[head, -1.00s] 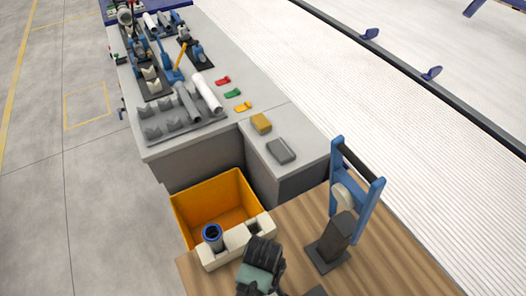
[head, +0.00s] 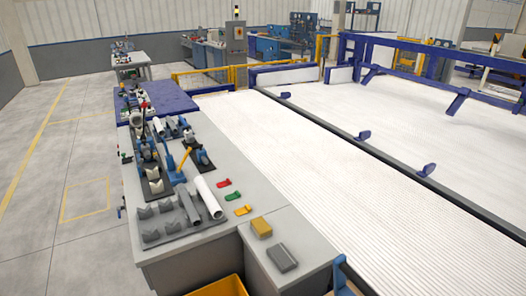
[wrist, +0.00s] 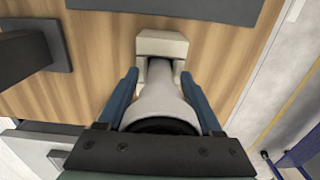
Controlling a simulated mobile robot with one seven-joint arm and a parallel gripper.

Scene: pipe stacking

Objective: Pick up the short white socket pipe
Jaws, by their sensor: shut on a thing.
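In the wrist view, my gripper (wrist: 159,78) is shut on the short white socket pipe (wrist: 157,102), one blue finger on each side. The pipe looks pale grey-white, with a wide flared end and a dark round opening towards the camera. Its narrow far end meets a cream block (wrist: 162,42) over the wooden top; I cannot tell whether it rests in the block or is just above it. My gripper and this pipe are outside the head view.
The grey bench (head: 236,180) holds a long white pipe (head: 208,197), a grey pipe (head: 188,204), grey V-blocks (head: 150,230) and red, green and yellow pieces. An orange bin (head: 222,287) shows at the bottom edge. A dark post (wrist: 32,50) stands on the wooden top (wrist: 100,35).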

